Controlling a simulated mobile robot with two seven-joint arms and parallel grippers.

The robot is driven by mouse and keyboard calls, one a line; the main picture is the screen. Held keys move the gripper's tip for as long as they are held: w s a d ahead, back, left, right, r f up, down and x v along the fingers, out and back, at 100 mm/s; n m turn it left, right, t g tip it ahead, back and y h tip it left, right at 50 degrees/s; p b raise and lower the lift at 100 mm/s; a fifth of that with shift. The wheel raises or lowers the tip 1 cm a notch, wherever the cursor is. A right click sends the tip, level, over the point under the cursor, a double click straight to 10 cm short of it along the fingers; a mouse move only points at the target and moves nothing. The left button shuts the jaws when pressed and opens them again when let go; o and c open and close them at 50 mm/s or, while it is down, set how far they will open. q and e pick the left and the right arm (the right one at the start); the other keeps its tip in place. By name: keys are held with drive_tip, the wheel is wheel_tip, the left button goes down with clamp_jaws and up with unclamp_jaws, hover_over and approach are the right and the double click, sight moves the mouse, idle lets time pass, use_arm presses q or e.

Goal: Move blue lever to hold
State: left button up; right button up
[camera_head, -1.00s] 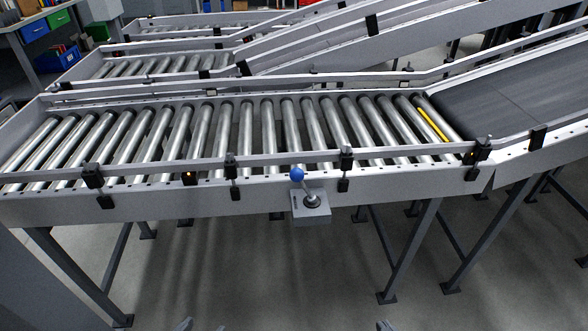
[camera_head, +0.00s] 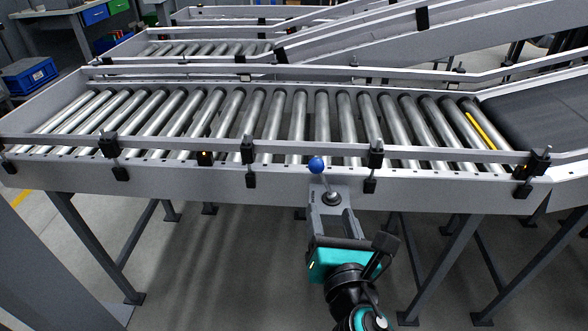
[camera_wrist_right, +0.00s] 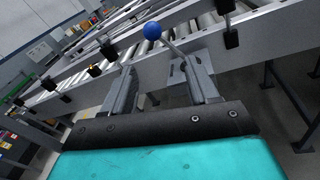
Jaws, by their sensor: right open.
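The blue lever has a round blue knob (camera_head: 317,164) on a short metal shaft that leans up and to the left from its grey box on the front rail. In the right wrist view the knob (camera_wrist_right: 152,30) shows just beyond and above the fingertips. My right gripper (camera_head: 331,205) comes up from below, open, with its fingers in front of the box and hiding much of it. In the wrist view the fingers (camera_wrist_right: 160,72) stand apart with nothing held between them. Contact with the box cannot be told. My left gripper is out of view.
The roller conveyor's front rail (camera_head: 430,190) runs across behind the lever, with black brackets (camera_head: 248,152) and (camera_head: 374,157) on either side. Dark support legs (camera_head: 410,260) stand below. The floor (camera_head: 230,270) left of my right arm is open.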

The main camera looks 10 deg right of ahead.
sight(318, 171)
drive_tip(key=shift+n+t, duration=0.3)
drive_tip(key=shift+n, duration=0.5)
drive_tip(key=w, duration=0.8)
drive_tip(key=w+r, duration=0.1)
drive_tip(key=w, duration=0.2)
drive_tip(key=shift+w+d+r+b, duration=0.1)
drive_tip(key=shift+w+d+b, duration=0.2)
drive_tip(key=shift+w+d, duration=0.1)
drive_tip(key=shift+w, duration=0.7)
drive_tip(key=c, duration=1)
